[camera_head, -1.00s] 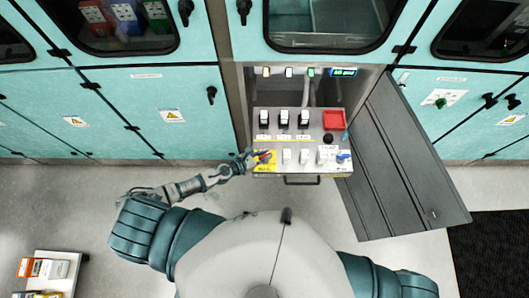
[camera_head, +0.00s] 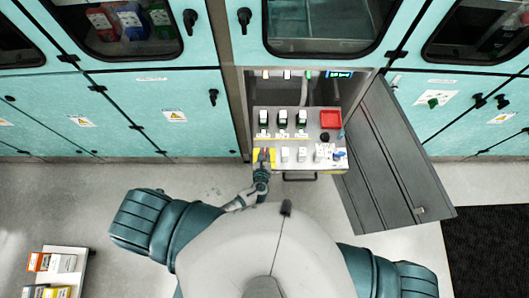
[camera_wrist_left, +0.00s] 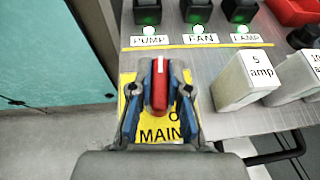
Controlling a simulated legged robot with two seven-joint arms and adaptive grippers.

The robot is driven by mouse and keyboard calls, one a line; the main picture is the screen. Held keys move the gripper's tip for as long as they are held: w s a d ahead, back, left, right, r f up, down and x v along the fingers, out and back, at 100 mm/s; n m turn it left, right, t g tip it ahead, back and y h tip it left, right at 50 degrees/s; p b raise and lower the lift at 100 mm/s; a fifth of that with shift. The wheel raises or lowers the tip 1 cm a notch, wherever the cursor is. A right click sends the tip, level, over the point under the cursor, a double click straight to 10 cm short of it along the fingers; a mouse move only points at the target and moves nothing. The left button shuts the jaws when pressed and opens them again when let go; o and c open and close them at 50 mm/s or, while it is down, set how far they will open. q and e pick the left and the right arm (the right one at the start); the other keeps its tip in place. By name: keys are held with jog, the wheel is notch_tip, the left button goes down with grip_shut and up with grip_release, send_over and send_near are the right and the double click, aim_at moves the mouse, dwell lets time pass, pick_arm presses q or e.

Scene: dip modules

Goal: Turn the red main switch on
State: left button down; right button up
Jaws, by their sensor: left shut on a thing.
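In the head view the left gripper (camera_head: 263,166) is at the panel's front left corner and partly covers the switch. My right gripper is not in view.
Black switches marked PUMP (camera_wrist_left: 147,12), FAN (camera_wrist_left: 196,11) and LAMP (camera_wrist_left: 237,10) glow green behind. A white 5 amp block (camera_wrist_left: 243,80) stands close to the right. A grey door (camera_head: 385,150) hangs open right of the panel. A black handle (camera_head: 300,177) juts from the front.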

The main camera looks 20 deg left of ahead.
pick_arm(q)
jog(key=shift+w+r+n+y, duration=0.15)
jog(key=shift+r+n+y, duration=0.05)
jog(key=shift+n+y, duration=0.35)
jog(key=shift+y, duration=0.25)
jog(key=c, duration=1.1)
grip_release()
jog(key=shift+s+d, duration=0.2)
jog(key=shift+s, duration=0.3)
jog(key=v, duration=1.1)
jog(key=shift+r, duration=0.25)
